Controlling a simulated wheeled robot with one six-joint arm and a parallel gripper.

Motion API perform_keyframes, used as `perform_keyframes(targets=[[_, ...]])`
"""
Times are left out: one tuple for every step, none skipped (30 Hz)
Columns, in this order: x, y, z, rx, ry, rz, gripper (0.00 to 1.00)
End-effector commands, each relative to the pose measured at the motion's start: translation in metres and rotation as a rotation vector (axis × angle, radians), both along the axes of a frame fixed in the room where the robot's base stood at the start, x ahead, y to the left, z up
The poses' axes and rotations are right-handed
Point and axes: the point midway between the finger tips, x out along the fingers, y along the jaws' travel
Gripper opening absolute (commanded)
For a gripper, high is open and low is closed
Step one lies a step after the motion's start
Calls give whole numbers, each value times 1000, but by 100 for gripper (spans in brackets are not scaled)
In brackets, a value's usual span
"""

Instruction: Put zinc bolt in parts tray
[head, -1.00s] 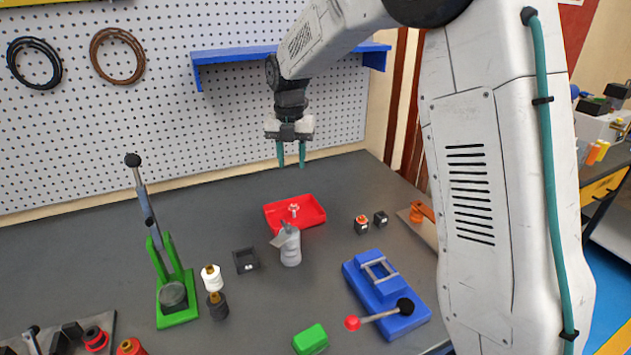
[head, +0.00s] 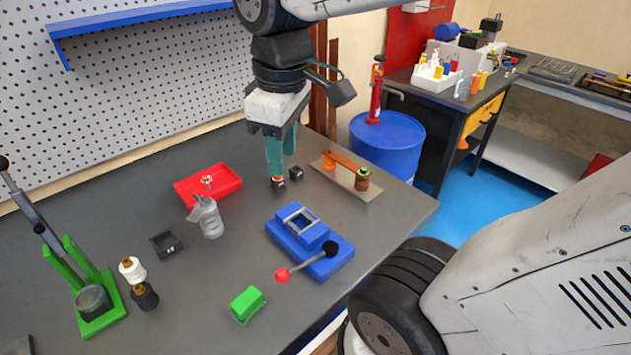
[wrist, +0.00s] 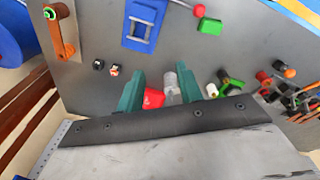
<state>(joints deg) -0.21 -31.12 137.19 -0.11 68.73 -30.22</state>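The red parts tray (head: 228,187) lies on the bench, left of my gripper in the head view. A small silvery bolt-like piece (head: 207,181), probably the zinc bolt, stands in it. My gripper (head: 275,168) hangs above the bench with its teal fingers pointing down. There the red tray (wrist: 153,98) shows partly beyond the fingers, and the bolt cannot be made out.
A grey bottle (head: 211,222) stands close in front of the tray. A blue fixture with a lever (head: 325,262), a green block (head: 248,305), a black square holder (head: 166,244) and a green press (head: 100,310) stand on the bench.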

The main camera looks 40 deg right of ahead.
Motion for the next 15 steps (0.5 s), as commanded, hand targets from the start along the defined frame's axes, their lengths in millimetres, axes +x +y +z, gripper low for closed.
perform_keyframes(targets=[[-19, -1, -4, 9, -10, -107, 36], [-28, -1, -7, 16, -13, -172, 36], [-38, -2, -11, 24, -16, -252, 36], [-45, -2, -14, 29, -18, -305, 36], [-51, -2, -17, 34, -20, -352, 36], [-58, -2, -19, 40, -23, -407, 36], [-62, -3, -22, 43, -23, -440, 36], [-65, -3, -23, 46, -24, -468, 36], [-68, -2, -25, 49, -25, -497, 36], [-70, -2, -26, 51, -25, -511, 36], [-71, -2, -27, 52, -25, -522, 36], [-72, -2, -27, 53, -25, -530, 36], [-72, -2, -27, 53, -25, -534, 36], [-72, -2, -27, 54, -25, -535, 36], [-72, -2, -27, 53, -24, -534, 36]])
